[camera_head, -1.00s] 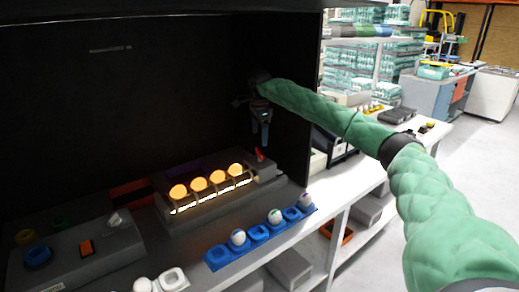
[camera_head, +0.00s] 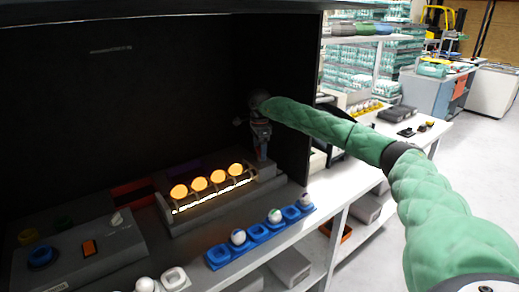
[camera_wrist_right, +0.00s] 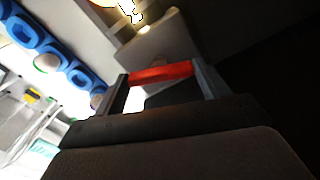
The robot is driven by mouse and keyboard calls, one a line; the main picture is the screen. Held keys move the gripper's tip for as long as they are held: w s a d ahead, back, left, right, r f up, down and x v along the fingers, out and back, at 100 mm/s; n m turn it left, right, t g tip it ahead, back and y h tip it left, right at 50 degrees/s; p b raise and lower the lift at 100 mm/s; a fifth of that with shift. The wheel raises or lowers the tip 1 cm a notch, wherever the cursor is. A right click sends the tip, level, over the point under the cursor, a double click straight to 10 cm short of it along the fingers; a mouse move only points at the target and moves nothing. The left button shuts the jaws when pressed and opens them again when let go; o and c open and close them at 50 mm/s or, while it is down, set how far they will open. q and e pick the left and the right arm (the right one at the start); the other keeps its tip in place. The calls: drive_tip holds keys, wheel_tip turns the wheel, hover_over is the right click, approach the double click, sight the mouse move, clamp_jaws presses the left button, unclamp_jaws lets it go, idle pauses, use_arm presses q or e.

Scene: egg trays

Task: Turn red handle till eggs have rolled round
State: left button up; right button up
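The red handle (camera_wrist_right: 160,73) shows in the right wrist view as a short bar spanning the gap between my right gripper's fingertips (camera_wrist_right: 162,82). The fingers stand wide apart, one at each end of the bar; whether they press on it I cannot tell. In the head view my right gripper (camera_head: 262,150) points down over the right end of the grey egg device (camera_head: 205,213) and hides the handle. Several eggs (camera_head: 199,184) glow orange in a row on the device, above a bright strip. My left gripper is out of view.
A blue egg tray (camera_head: 257,233) with a few eggs lies in front of the device. A grey control box (camera_head: 80,258) with an orange switch stands at left. The dark booth wall (camera_head: 290,120) rises close right of my gripper.

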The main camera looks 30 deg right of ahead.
drive_tip(key=c, duration=0.4)
